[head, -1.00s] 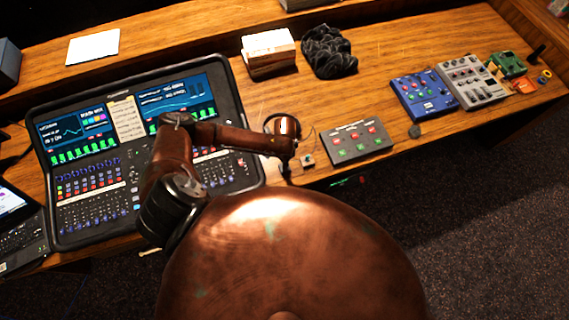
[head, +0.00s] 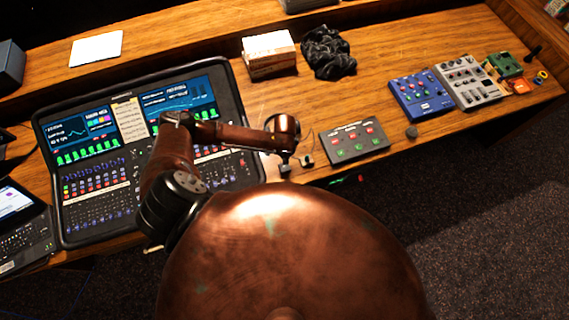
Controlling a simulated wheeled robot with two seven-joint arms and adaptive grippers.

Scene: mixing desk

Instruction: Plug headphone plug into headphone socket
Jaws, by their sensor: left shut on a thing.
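My left arm reaches over the mixing console, and my left gripper (head: 285,169) points down near the desk's front edge. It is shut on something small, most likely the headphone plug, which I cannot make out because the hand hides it. A small pale box (head: 306,161) with a dark spot sits just right of the gripper, close beside it; it may carry the headphone socket, but it is too small to tell. Whether gripper and box touch is unclear. A thin dark cable (head: 310,133) runs behind the hand. My right gripper is out of view.
The mixing console (head: 235,100) fills the left of the desk. A grey button box (head: 353,143) stands right of the hand, with a dark knob (head: 411,132) beyond. Blue (head: 421,94) and grey (head: 468,82) units stand further right.

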